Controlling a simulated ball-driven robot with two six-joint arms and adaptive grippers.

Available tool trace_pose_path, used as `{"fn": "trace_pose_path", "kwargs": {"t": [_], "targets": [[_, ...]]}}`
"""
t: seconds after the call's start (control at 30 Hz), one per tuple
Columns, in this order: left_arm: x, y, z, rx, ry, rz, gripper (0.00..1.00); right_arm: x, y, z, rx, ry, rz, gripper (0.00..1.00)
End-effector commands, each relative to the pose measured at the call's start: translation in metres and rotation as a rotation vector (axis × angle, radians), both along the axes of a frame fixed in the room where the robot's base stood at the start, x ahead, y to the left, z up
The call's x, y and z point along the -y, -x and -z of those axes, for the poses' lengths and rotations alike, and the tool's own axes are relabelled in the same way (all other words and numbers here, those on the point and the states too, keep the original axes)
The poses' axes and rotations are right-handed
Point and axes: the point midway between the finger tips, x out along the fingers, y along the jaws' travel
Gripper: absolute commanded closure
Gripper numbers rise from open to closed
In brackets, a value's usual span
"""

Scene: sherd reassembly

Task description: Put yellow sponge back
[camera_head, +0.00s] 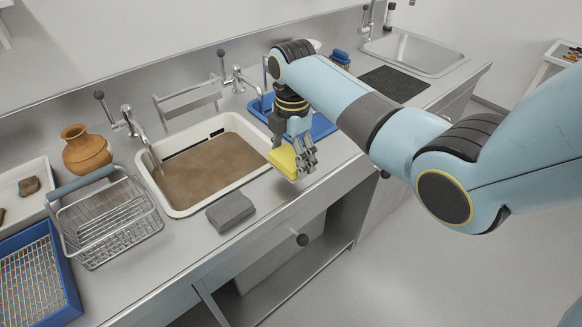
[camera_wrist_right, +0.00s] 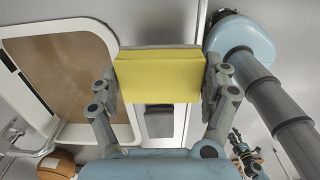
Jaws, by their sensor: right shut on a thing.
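The yellow sponge (camera_head: 285,160) is held in my right gripper (camera_head: 301,158), above the counter's front edge, to the right of the basin of brown water. In the right wrist view the sponge (camera_wrist_right: 160,78) sits between both fingers of the right gripper (camera_wrist_right: 161,84), with a thin grey layer along its far edge. The gripper is shut on it. I cannot tell whether the sponge touches the counter.
The white-rimmed basin (camera_head: 212,165) holds brown water. A grey folded cloth or sponge (camera_head: 230,211) lies in front of it. A wire basket (camera_head: 107,219), terracotta jug (camera_head: 87,150) and blue mesh tray (camera_head: 38,276) are at left. A blue tray (camera_head: 322,127) lies behind my gripper.

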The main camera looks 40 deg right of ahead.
Motion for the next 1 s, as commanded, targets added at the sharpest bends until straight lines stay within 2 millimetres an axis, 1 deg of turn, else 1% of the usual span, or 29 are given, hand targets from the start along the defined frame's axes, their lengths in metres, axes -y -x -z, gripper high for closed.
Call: {"fn": "trace_pose_path", "kwargs": {"t": [0.2, 0.27, 0.6, 0.63, 0.73, 0.77, 1.0], "targets": [[-0.002, -0.001, 0.000, 0.002, -0.002, 0.001, 0.60, 0.000, 0.001, 0.031, -0.004, 0.000, 0.000, 0.44], [-0.002, -0.001, 0.000, 0.002, -0.002, 0.001, 0.60, 0.000, 0.001, 0.037, -0.003, 0.000, -0.001, 0.44], [-0.002, 0.001, 0.001, -0.001, -0.003, 0.001, 0.60, 0.000, 0.000, 0.041, 0.000, 0.000, -0.001, 0.44], [-0.002, 0.001, 0.001, -0.002, -0.003, 0.001, 0.60, 0.000, 0.000, 0.040, 0.000, 0.000, -0.001, 0.15], [-0.002, 0.001, 0.000, -0.003, -0.003, 0.000, 0.60, 0.000, 0.000, 0.040, 0.000, 0.000, -0.001, 0.02], [-0.002, 0.002, 0.000, -0.003, -0.003, 0.000, 0.60, 0.000, 0.000, 0.040, 0.000, 0.000, -0.001, 0.00], [-0.002, 0.002, 0.000, -0.003, -0.003, 0.000, 0.60, 0.000, 0.000, 0.040, 0.000, 0.000, -0.001, 0.00]]}}
